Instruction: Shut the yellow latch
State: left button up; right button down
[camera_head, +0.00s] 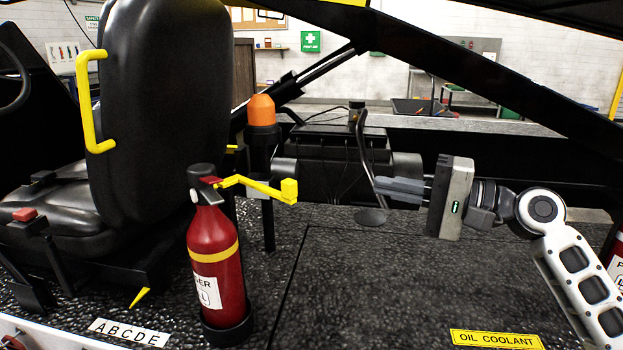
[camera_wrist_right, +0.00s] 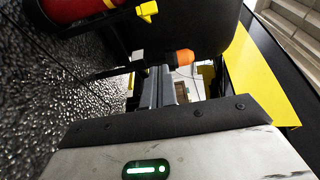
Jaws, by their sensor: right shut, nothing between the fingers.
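The yellow latch (camera_head: 262,188) is a thin arm with a square block at its right end. It sticks out to the right from beside the top of a red fire extinguisher (camera_head: 213,260) in the head view. In the right wrist view a yellow block (camera_wrist_right: 147,10) shows next to the red cylinder at the top, and looks like the latch end. My right gripper (camera_head: 378,188) is shut and empty, right of the latch and apart from it, pointing left. Its fingers also show in the right wrist view (camera_wrist_right: 163,88). My left gripper is not in view.
A black seat (camera_head: 165,110) with a yellow handle (camera_head: 88,100) stands at left. An orange-topped post (camera_head: 262,110) stands behind the latch. A black lever or pedal (camera_head: 371,216) is close to my right fingers. The dark textured floor (camera_head: 370,285) in front is clear.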

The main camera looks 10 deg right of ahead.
pick_arm(q)
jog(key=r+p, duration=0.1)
jog(key=p, duration=0.3)
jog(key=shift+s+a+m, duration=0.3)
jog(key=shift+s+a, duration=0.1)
pick_arm(e)
jog(key=w+a, duration=0.3)
jog(key=a, duration=0.8)
jog(key=shift+w, duration=0.3)
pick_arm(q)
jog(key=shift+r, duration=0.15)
pick_arm(e)
jog(key=shift+a+f, duration=0.1)
